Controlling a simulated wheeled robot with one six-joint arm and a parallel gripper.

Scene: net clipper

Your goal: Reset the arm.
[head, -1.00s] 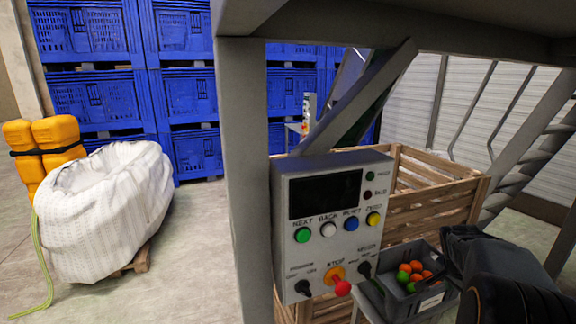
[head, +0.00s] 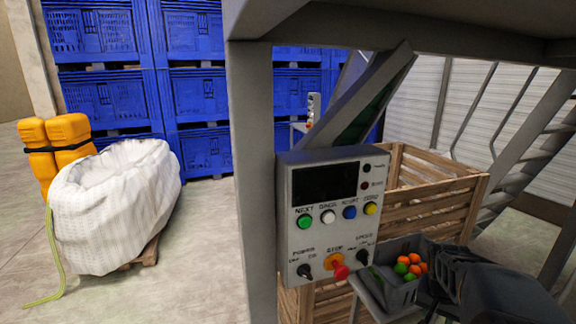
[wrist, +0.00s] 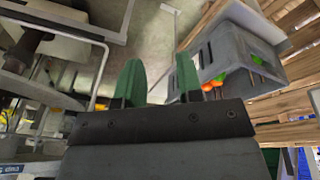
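My gripper (wrist: 158,78) shows in the wrist view with its two green fingers apart and nothing between them. In the head view my dark arm (head: 505,288) reaches in from the lower right, its end beside the grey crate. Whether the fingers touch the crate is unclear. The grey control box (head: 330,215) is mounted by the post, with a dark screen (head: 325,183). It has green, white, blue (head: 349,212) and yellow buttons, a red stop knob (head: 340,271) and two black switches.
The grey crate (head: 398,292) holds orange and green fruit; it also shows in the wrist view (wrist: 235,48). A slatted wooden bin (head: 432,215) stands behind the box. A thick grey post (head: 252,190) and overhead beam frame it. A white bulk bag (head: 115,215) stands left on open floor.

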